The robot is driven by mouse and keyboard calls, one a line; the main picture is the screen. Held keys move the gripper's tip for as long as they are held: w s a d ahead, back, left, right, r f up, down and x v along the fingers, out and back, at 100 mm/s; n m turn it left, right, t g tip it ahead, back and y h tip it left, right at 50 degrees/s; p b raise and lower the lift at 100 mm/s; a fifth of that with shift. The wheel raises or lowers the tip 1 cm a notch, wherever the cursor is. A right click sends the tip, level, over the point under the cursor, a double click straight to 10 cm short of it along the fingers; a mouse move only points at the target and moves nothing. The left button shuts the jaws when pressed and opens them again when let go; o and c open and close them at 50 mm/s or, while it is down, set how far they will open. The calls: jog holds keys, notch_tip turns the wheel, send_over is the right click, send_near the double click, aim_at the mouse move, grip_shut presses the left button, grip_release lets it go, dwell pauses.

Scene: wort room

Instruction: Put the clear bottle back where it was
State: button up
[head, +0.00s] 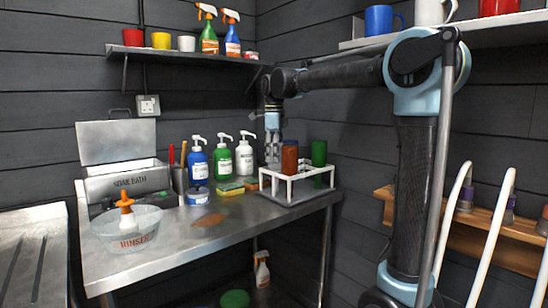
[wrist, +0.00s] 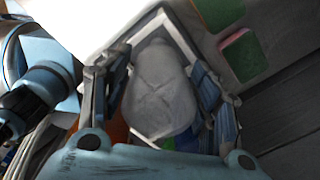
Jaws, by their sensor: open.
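In the wrist view a pale, see-through bottle (wrist: 158,85), which I take for the clear bottle, lies between the two spread fingers of my gripper (wrist: 165,95). I cannot tell whether the fingers touch it. In the head view my gripper (head: 272,150) points down at the back left of a white wire rack (head: 290,195). The clear bottle is hard to make out there behind the rack's other bottles. A brown bottle (head: 289,160) and a green bottle (head: 319,155) stand upright in the rack.
Blue, green and white pump bottles (head: 222,161) stand left of the rack, with sponges (head: 231,188) before them. A rinse bowl (head: 128,230) and soak bath (head: 125,180) are further left on the steel table (head: 190,240). Wall shelves (head: 180,54) hang above.

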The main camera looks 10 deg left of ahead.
notch_tip(320, 180, up, 12)
jog(key=shift+f, duration=0.1)
dwell(0.4)
jog(key=shift+s, duration=0.1)
